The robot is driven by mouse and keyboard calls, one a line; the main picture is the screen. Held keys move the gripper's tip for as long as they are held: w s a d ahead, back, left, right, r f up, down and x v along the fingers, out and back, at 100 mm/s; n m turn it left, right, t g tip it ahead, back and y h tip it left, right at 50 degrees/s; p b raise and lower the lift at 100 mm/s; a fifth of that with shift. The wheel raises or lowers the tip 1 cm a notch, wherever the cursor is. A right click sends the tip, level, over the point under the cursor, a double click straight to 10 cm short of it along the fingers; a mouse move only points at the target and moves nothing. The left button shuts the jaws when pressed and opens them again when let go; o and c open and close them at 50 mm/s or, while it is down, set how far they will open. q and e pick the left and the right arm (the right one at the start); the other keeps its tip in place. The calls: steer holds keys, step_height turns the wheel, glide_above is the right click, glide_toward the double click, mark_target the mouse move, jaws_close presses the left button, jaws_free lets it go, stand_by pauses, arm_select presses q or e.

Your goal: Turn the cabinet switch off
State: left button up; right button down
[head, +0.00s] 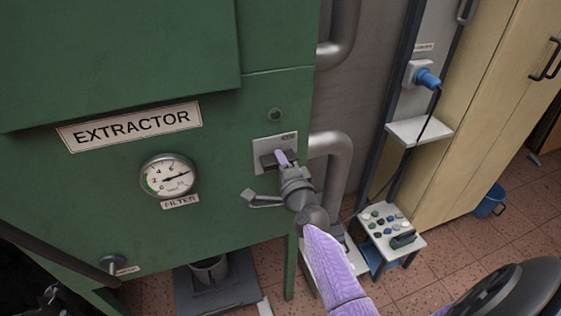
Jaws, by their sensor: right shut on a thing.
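The green cabinet (90,215), labelled EXTRACTOR, fills the left half of the head view. A pale switch plate (262,148) is on its front near the right edge, with a dark switch (268,160) in it. My right gripper (284,159) reaches up from below and is shut at the switch. It covers much of the switch, so its position cannot be told. My left gripper is not in view.
A round gauge (167,176) sits left of the switch. A metal lever (262,201) juts out below the plate. Grey pipes (333,160) run at the cabinet's right side. A white stand (392,243) with small items is lower right.

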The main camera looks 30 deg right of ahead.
stand_by(0.5)
steer(key=c, duration=0.5)
jaws_free()
steer(key=p+v, duration=0.1)
steer(key=v, duration=0.9)
steer(key=shift+w, duration=0.1)
